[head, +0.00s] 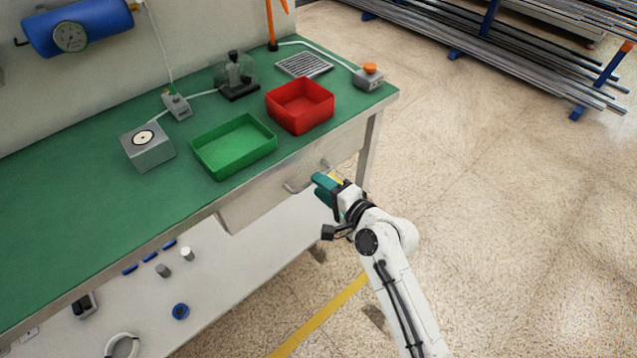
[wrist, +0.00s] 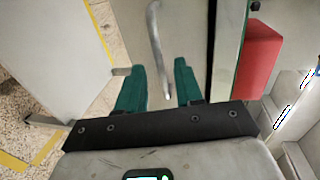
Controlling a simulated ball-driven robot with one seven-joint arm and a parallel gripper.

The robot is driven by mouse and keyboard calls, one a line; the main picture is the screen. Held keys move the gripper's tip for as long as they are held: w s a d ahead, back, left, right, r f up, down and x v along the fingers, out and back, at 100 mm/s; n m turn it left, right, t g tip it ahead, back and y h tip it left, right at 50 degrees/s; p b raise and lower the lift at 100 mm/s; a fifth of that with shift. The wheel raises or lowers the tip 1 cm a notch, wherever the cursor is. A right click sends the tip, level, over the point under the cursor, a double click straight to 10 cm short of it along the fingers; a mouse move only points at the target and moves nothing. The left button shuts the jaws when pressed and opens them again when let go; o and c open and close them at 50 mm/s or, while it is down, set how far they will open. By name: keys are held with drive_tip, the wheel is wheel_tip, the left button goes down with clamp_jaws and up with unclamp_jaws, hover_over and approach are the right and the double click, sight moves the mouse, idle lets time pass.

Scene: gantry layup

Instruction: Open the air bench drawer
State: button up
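The air bench drawer (head: 258,203) is a pale grey front under the right part of the green bench top, and it looks shut. Its metal bar handle (head: 296,188) is partly hidden behind my gripper (head: 321,186) in the head view. In the wrist view the handle (wrist: 156,45) runs down from the top edge, and its lower end lies between the two teal fingers of my gripper (wrist: 160,88). The fingers are apart, with a gap on each side of the handle. I cannot tell whether either finger touches it.
The bench top (head: 70,195) holds a green bin (head: 235,148), a red bin (head: 300,106), a grey block with a dial (head: 148,150) and a dome-covered device (head: 236,75). A lower shelf (head: 225,262) holds small parts. The floor to the right is clear up to the pipe rack (head: 490,45).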

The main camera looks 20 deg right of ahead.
drive_tip(key=shift+x, duration=1.05)
drive_tip(key=shift+a, duration=0.1)
drive_tip(key=shift+s, duration=0.1)
clamp_jaws()
idle(0.5)
